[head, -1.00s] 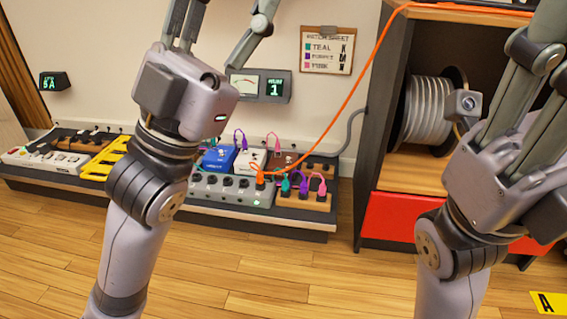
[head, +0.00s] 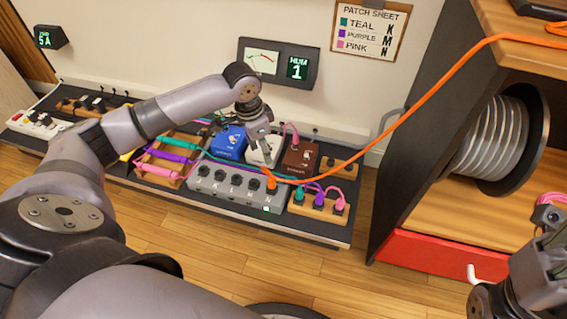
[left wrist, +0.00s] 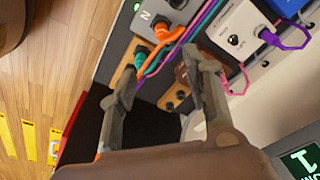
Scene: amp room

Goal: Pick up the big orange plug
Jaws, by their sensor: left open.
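The big orange plug (head: 271,184) stands in the right end of a grey power strip (head: 228,186), with its orange cable (head: 400,125) running up to the right. In the left wrist view the orange plug (left wrist: 163,32) shows beyond the fingertips, near the socket marked N. My left gripper (head: 263,146) is above and behind the plug, over the pedals. It is open with nothing between its fingers in the left wrist view (left wrist: 160,65). My right gripper (head: 540,262) is only partly in view at the lower right; its fingers are not clearly shown.
Teal (head: 299,194), purple (head: 319,200) and pink (head: 339,205) plugs sit in a wooden block right of the orange plug. Blue (head: 229,142), white and brown (head: 300,158) pedals stand behind. A cabinet (head: 400,205) with a cable reel (head: 495,143) is at right.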

